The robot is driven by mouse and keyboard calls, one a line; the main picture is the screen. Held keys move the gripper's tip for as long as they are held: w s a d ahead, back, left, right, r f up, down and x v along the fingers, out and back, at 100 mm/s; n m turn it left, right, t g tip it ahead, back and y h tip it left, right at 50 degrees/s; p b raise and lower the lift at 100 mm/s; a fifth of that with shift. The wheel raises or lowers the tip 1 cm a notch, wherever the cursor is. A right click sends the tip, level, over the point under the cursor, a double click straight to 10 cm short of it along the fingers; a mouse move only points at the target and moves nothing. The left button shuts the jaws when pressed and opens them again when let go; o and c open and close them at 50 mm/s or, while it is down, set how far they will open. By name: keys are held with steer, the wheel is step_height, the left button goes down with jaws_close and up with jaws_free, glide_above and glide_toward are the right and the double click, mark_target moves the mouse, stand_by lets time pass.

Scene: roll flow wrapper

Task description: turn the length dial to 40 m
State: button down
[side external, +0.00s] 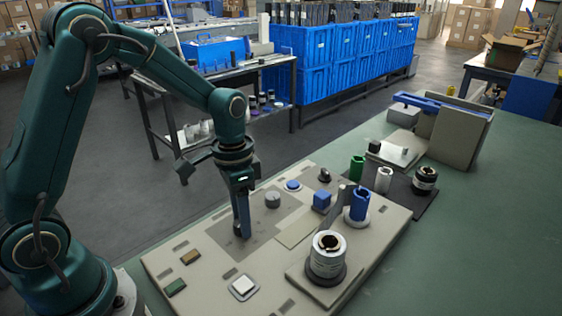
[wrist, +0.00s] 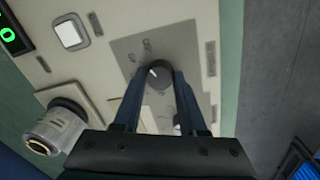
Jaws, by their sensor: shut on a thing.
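My gripper (side external: 241,232) reaches straight down onto a grey plate (side external: 222,232) on the beige panel in the side external view. In the wrist view my gripper (wrist: 155,85) is shut on a dark round dial (wrist: 161,76), the length dial, with one finger on each side. A short white pointer mark on the dial points up and left in the wrist view. Faint numbers ring it on the grey plate (wrist: 135,45), too blurred to read surely. In the side external view the fingers hide most of the dial.
A white square button (side external: 243,287) sits on the panel's near side. A green-lit display (wrist: 12,35) is partly visible. A silver roll (side external: 326,256) stands on the panel's front right. Other knobs, including a grey one (side external: 272,199), and a blue block (side external: 322,201) stand nearby.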

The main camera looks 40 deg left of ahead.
steer(key=n, duration=0.4)
steer(key=shift+n, duration=0.4)
steer(key=shift+r, duration=0.1)
steer(key=shift+c, duration=2.3)
jaws_free()
steer(key=shift+a+r, duration=0.2)
steer(key=shift+r, duration=2.35)
